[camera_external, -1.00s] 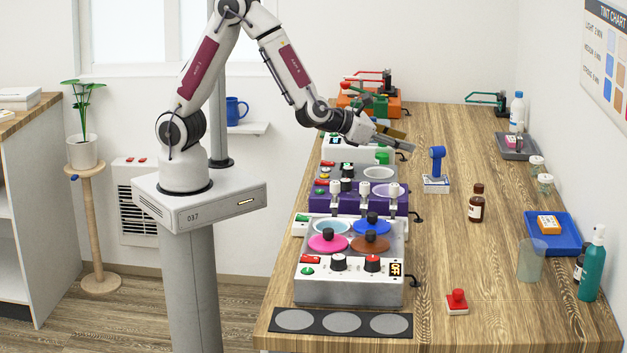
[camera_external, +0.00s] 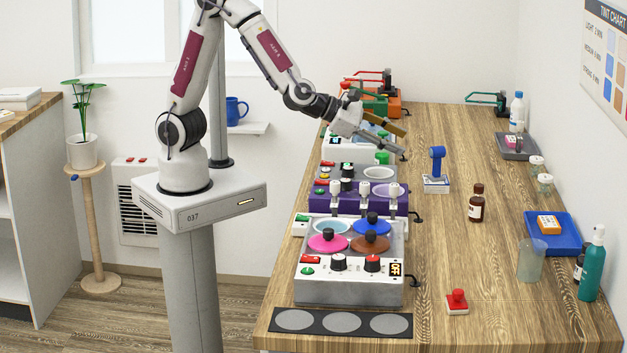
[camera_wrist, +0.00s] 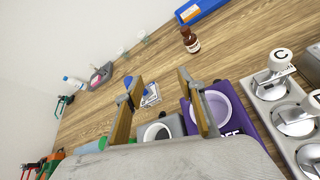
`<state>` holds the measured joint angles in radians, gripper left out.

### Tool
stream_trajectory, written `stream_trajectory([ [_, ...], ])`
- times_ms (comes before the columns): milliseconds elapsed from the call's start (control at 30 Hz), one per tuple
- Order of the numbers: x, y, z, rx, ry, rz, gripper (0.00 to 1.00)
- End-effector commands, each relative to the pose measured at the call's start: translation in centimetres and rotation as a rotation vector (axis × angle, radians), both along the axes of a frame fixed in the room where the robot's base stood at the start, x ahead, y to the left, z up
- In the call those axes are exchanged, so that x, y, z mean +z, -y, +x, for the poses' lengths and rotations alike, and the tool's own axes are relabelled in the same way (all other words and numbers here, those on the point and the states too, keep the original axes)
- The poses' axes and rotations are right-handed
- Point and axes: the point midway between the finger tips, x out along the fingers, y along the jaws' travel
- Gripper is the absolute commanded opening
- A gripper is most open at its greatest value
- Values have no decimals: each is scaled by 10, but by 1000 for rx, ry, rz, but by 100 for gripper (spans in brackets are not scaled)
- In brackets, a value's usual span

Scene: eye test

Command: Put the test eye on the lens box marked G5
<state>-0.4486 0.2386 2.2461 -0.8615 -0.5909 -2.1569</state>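No thing in view can be made out for sure as the test eye, and no G5 mark can be read. An orange-and-white box (camera_external: 548,225) lies in the blue tray (camera_external: 567,243) at the right. A small pink box (camera_external: 514,142) lies in the dark grey tray (camera_external: 527,153) farther back. My gripper (camera_external: 406,142) is above the back baths, left of a blue upright device on a white base (camera_external: 437,162). In the wrist view my gripper (camera_wrist: 159,82) has its two fingers apart, with nothing held; the blue device (camera_wrist: 150,94) shows beyond and between them.
A brown bottle (camera_external: 477,204), a clear beaker (camera_external: 531,262), a teal spray bottle (camera_external: 593,268) and a red-knobbed stamp (camera_external: 457,301) stand on the table. Several tint baths, including a purple one (camera_external: 318,202), line its left side. The table's middle is mostly clear.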

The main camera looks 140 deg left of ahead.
Motion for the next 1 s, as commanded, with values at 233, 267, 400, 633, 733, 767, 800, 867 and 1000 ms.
stream_trajectory([
  [233, 30, 81, 22, -390, -214, 137, 39],
  [267, 33, 90, 23, -437, -239, 158, 39],
  [400, 46, 136, 23, -652, -353, 270, 39],
  [633, 60, 206, 7, -996, -535, 492, 39],
  [733, 64, 234, -6, -1141, -611, 601, 39],
  [767, 65, 242, -11, -1184, -633, 636, 39],
  [800, 67, 253, -17, -1240, -662, 684, 39],
  [867, 68, 267, -27, -1322, -706, 756, 39],
  [1000, 69, 297, -55, -1509, -805, 933, 39],
])
